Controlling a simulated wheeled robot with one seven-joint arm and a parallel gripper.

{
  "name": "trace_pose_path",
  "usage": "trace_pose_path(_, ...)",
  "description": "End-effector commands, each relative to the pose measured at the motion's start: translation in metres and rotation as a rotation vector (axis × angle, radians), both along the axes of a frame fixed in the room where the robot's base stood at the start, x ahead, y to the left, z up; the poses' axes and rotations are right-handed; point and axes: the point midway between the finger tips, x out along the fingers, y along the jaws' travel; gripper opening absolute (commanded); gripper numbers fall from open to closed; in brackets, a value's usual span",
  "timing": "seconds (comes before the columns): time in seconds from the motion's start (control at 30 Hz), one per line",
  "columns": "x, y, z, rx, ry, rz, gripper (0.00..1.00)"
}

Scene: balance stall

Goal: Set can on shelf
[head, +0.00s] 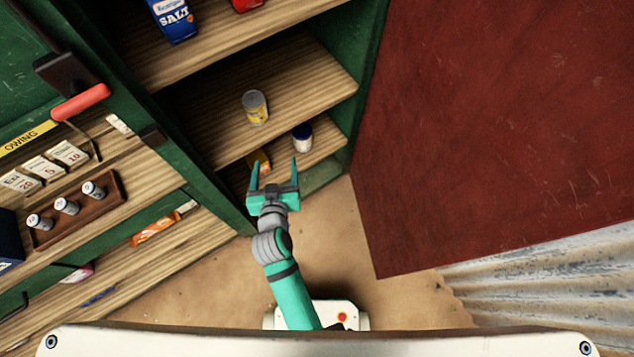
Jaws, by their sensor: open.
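A small can (255,107) with a yellow and grey label and a pale top stands upright on the middle wooden shelf (195,125) of the green cabinet. My gripper (274,162) is open and empty, its two teal fingers pointing toward the cabinet. In the picture it lies below the can, apart from it, over the lower shelf area.
A blue-lidded white jar (302,137) and a partly hidden orange item (259,160) are on the lower shelf. A salt box (173,18) stands on the upper shelf. A tray (112,200) with several small canisters is at left. A red panel (480,110) stands at right.

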Motion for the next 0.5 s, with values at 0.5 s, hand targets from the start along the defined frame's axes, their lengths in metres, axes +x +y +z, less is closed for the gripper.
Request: trace_pose_path(0.5, -0.164, -0.083, 0.012, 0.039, -0.069, 0.012, 0.71)
